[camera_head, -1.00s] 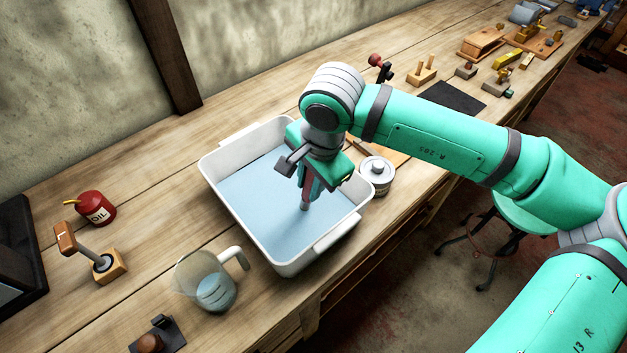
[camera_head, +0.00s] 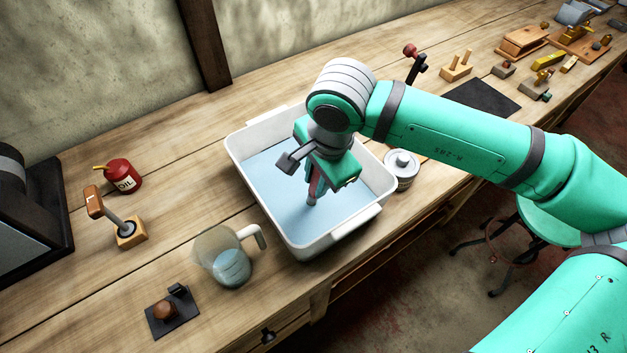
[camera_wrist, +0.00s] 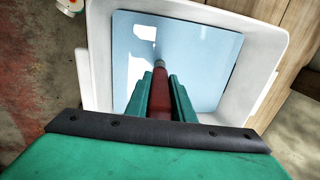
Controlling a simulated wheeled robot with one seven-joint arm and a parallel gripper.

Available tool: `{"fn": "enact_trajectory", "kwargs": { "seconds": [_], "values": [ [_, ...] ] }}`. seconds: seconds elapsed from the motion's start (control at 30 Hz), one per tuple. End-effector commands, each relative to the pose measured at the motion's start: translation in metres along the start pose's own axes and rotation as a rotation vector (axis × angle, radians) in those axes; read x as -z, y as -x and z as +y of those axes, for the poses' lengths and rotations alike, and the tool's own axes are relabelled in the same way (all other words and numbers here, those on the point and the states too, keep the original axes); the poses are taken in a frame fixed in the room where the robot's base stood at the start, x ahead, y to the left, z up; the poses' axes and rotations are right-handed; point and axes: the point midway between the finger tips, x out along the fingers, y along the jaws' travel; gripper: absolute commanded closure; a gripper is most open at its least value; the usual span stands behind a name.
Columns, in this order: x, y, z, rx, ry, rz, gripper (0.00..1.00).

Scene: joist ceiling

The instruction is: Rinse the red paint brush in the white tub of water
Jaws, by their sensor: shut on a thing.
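The white tub (camera_head: 243,163) stands on the workbench and holds pale blue water (camera_head: 268,190). My gripper (camera_head: 318,181) is over the tub, pointing down, shut on the red paint brush (camera_head: 315,187). In the wrist view, the red handle (camera_wrist: 160,92) lies between the two green fingers of my gripper (camera_wrist: 164,98), and a grey metal part of the brush leads toward the water. The brush's lower end is at the water in the head view; the bristles are hidden, and I cannot tell how deep they are. The tub (camera_wrist: 262,85) also shows in the wrist view.
A glass jug (camera_head: 230,262) stands close to the tub's near left side. A lidded pot (camera_head: 402,170) stands at its right. A red oil can (camera_head: 122,176) and a wooden-based tool (camera_head: 127,235) stand at the left. A green stool (camera_head: 548,222) stands beyond the bench edge.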

Motion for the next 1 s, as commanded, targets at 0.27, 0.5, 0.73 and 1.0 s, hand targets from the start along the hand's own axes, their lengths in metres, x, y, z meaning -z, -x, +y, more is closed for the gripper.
{"fn": "enact_trajectory", "kwargs": {
  "seconds": [0.27,0.5,0.73,1.0],
  "values": [
    [0.03,0.0,0.0,0.0,-0.005,0.0,1.0],
    [0.049,0.0,0.0,0.0,-0.003,0.0,1.0],
    [0.046,-0.001,-0.004,0.0,0.011,-0.002,1.0],
    [0.039,0.0,-0.001,0.0,0.004,0.0,1.0]
  ]
}}
